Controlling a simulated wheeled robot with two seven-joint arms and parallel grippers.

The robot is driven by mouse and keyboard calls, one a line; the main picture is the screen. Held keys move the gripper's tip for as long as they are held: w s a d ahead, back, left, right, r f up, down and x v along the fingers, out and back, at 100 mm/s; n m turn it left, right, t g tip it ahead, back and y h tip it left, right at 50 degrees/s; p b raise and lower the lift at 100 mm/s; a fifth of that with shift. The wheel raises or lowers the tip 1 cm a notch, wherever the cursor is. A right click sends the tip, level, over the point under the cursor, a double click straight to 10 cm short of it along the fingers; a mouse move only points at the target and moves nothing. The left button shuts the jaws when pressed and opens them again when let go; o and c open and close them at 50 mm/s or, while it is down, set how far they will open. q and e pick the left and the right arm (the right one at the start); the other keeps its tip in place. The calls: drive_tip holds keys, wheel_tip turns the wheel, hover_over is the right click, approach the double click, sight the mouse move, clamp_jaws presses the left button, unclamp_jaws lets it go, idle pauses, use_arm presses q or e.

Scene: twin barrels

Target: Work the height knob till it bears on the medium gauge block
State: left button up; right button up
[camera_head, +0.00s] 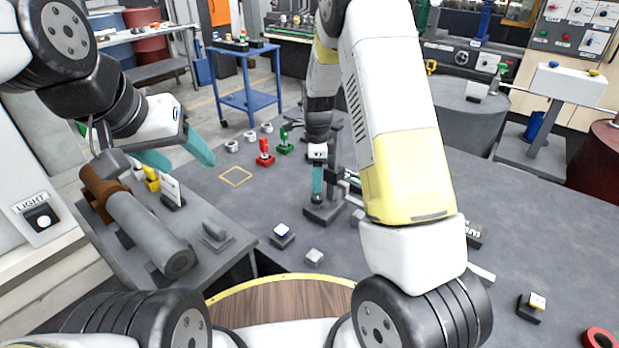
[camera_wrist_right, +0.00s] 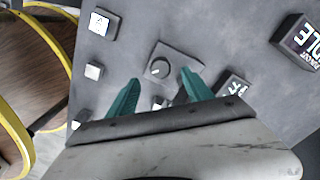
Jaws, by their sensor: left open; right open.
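A round dark knob with a white mark (camera_wrist_right: 160,68) sits on a square grey base plate, likely the height knob; in the head view the plate (camera_head: 322,213) is at the foot of a dark upright stand. My right gripper (camera_wrist_right: 161,77) is open with its teal fingertips on either side of the knob's near edge; contact cannot be told. In the head view the right gripper (camera_head: 317,196) points down over the plate. My left gripper (camera_head: 178,155) is open and empty above the left bench. Small blocks (camera_head: 314,257) (camera_head: 282,235) lie nearby; which is the medium gauge block cannot be told.
Red (camera_head: 264,152) and green (camera_head: 284,140) pieces and several white rings stand at the back left of the grey table. A grey cylinder (camera_head: 150,235) lies on the left bench. A lettered dark block (camera_wrist_right: 298,40) is right of the knob. A yellow square outline (camera_head: 235,176) is empty.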

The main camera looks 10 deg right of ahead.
sight(316, 196)
wheel_tip(316, 196, down, 7)
drive_tip(key=shift+r, duration=0.1)
idle(0.3)
clamp_jaws()
